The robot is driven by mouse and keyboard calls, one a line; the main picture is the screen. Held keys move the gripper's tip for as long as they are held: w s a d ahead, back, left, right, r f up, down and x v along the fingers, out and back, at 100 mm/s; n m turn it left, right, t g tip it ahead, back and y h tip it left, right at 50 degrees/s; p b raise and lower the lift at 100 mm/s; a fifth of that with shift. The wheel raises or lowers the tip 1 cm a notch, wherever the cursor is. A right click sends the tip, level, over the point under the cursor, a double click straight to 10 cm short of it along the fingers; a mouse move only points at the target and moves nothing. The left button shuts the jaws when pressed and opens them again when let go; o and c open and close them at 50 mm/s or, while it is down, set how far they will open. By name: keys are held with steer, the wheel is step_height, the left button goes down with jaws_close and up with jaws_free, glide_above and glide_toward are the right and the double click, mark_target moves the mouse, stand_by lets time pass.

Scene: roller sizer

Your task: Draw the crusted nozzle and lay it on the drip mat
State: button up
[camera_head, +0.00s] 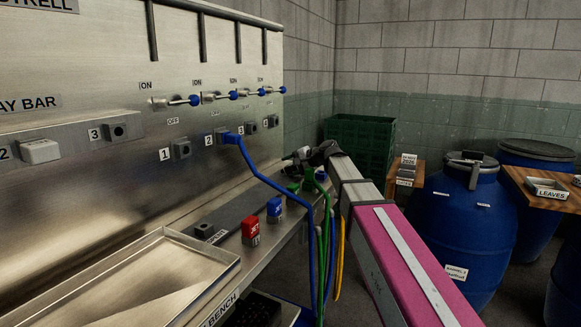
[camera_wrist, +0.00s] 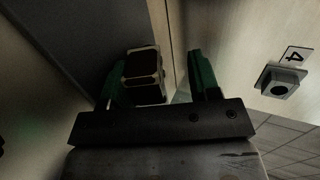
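The spray bar (camera_head: 70,140) runs along the steel panel at left in the head view. A pale, blocky nozzle (camera_head: 40,151) sits at its position 2; I cannot make out crust on it. A dark strip that looks like the drip mat (camera_head: 243,208) lies bare on the bench. My gripper (camera_head: 306,160) is at the far end of the bench, away from the spray bar. In the wrist view its green fingers (camera_wrist: 155,82) are apart. A dark-faced block with pale edges (camera_wrist: 144,66) shows between them, near the left finger, with a gap to the right finger.
A shallow steel tray (camera_head: 215,252) is on the near bench. Red (camera_head: 251,231) and blue (camera_head: 274,209) blocks stand at the bench edge. A blue hose (camera_head: 272,184) hangs from lower socket 2. A green crate (camera_head: 359,146) and blue barrels (camera_head: 462,228) stand beyond.

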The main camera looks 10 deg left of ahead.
steer(key=shift+d, duration=0.1)
steer(key=v, duration=1)
steer(key=shift+d+r, duration=0.15)
steer(key=shift+d, duration=0.1)
steer(key=shift+s, duration=0.15)
